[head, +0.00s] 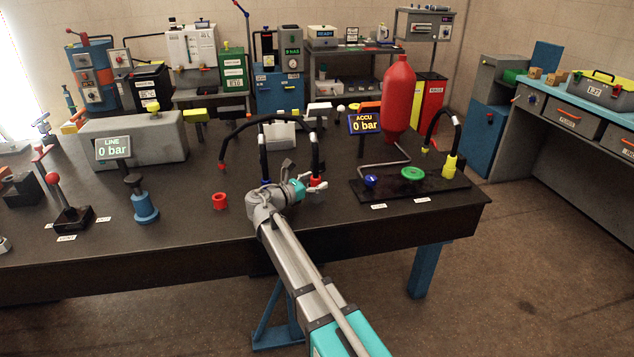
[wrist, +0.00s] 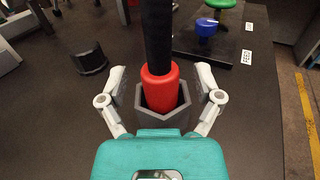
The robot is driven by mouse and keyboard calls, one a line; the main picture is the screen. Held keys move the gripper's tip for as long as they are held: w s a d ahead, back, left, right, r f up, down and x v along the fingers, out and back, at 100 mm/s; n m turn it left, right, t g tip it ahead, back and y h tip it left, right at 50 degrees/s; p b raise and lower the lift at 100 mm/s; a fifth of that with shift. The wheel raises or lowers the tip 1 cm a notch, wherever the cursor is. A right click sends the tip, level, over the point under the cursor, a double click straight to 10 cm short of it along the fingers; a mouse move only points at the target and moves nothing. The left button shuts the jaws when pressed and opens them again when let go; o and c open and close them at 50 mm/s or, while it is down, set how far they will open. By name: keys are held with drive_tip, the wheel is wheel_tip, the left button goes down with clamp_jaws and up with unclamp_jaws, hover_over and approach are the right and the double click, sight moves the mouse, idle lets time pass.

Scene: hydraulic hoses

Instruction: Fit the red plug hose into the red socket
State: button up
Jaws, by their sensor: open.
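The red plug (wrist: 160,88) hangs on the end of a black hose (wrist: 157,35) and sits upright in a grey six-sided holder (wrist: 165,118) in the wrist view. The plug also shows at my gripper in the head view (head: 316,181). My gripper (wrist: 162,84) is open, with one finger on each side of the plug and holder. I cannot tell whether the fingers touch either. In the head view my gripper (head: 304,175) is low over the middle of the table.
A black hose (head: 270,119) arches beside my arm. To the right a black plate (head: 440,186) carries a green wheel (head: 412,174), a blue knob (head: 371,181) and a yellow fitting (head: 450,166). A red tank (head: 398,98) stands behind. The table's front middle is mostly clear.

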drive_tip(key=shift+c, duration=0.2)
idle(0.3)
clamp_jaws()
